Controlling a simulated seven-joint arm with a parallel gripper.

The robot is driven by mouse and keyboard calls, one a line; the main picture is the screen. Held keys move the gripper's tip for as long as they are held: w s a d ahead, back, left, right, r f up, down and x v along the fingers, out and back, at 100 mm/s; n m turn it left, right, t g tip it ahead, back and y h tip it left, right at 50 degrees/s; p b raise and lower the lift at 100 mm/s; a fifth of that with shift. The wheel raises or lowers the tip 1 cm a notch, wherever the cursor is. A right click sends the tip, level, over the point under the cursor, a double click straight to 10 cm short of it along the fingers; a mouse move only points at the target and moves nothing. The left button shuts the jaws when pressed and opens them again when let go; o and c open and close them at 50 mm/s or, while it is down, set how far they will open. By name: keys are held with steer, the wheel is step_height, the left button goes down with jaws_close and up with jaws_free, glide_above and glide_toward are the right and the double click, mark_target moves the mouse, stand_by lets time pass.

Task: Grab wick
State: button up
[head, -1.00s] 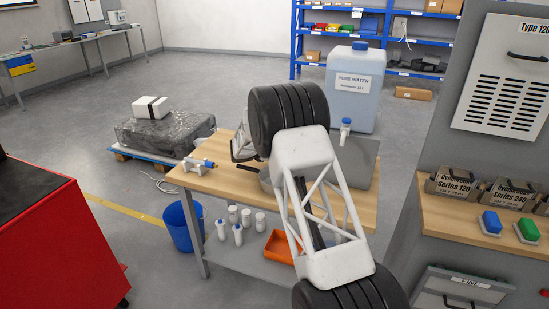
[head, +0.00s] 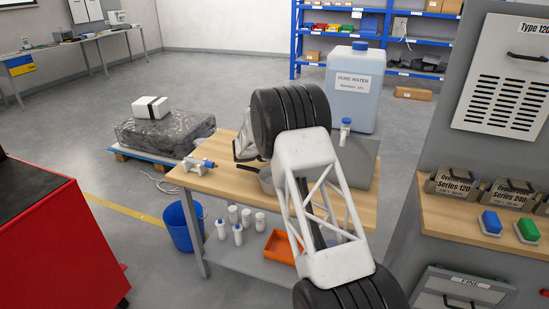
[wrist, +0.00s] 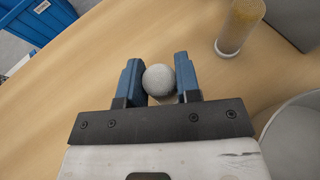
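In the wrist view my gripper (wrist: 161,75) points down over the wooden table, its two blue fingers set apart. A rounded, pale grey thing (wrist: 158,80) shows between the fingers, very close to both. I cannot tell whether they press on it, or whether it is a ball or the top of something longer. A yellowish, mesh-like cylinder with a pale rim (wrist: 240,24) stands apart, beyond the right finger; it may be the wick. In the head view I cannot clearly make out my gripper or the wick; my arm covers part of the table.
A grey pot (wrist: 293,140) is close on my gripper's right. A blue bin (head: 183,228) stands below. Bare tabletop lies left of the fingers.

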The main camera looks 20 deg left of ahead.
steer(key=c, duration=0.3)
steer(key=shift+c, duration=0.2)
steer(key=shift+r, duration=5.05)
